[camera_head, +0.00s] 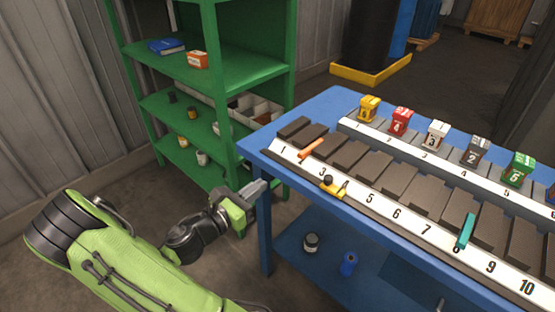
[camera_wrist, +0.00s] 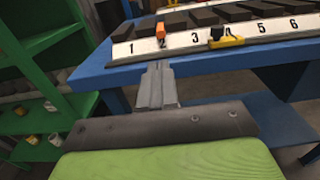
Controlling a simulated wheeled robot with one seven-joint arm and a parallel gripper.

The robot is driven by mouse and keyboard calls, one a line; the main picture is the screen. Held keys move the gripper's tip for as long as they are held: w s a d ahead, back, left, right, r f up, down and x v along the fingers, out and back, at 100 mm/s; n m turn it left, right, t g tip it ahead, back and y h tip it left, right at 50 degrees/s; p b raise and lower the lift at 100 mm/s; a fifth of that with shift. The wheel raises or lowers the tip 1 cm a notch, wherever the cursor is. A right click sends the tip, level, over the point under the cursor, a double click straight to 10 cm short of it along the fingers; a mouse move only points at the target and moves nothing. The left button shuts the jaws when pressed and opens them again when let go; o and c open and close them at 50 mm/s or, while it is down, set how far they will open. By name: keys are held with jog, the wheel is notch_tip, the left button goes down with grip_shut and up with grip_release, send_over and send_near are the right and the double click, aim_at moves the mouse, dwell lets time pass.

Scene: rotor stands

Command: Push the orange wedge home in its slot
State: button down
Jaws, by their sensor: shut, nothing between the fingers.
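The orange wedge (camera_head: 310,149) lies at slot 2 of the numbered rack, sticking out over the white number strip (camera_head: 377,212). In the wrist view the wedge (camera_wrist: 161,31) shows end-on, just above the number 2. My gripper (camera_head: 263,186) is shut and empty, just off the left front corner of the blue table, apart from the wedge. In the wrist view the closed fingertips (camera_wrist: 159,66) point toward the strip, below the wedge. How deep the wedge sits in its slot is hidden.
A yellow piece with a black knob (camera_head: 332,187) sits near slot 4, right of the wedge. A teal wedge (camera_head: 466,231) sticks out at slot 8. Coloured numbered blocks stand along the back strip. A green shelf (camera_head: 215,130) stands left of the blue table (camera_head: 262,158).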

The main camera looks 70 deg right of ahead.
aim_at(300, 156)
jog(key=b+x, duration=0.2)
jog(key=x, duration=1.1)
jog(key=shift+s+d, duration=0.15)
jog(key=shift+s, duration=0.1)
jog(key=shift+d, duration=0.15)
jog(key=shift+s+d+r+p, duration=0.25)
jog(key=shift+s+d+p, duration=0.1)
jog(key=shift+d+p, duration=0.3)
jog(key=shift+s+d+f+p, duration=0.15)
jog(key=shift+d+p, duration=0.15)
jog(key=shift+d, duration=0.2)
jog(key=shift+a, duration=0.1)
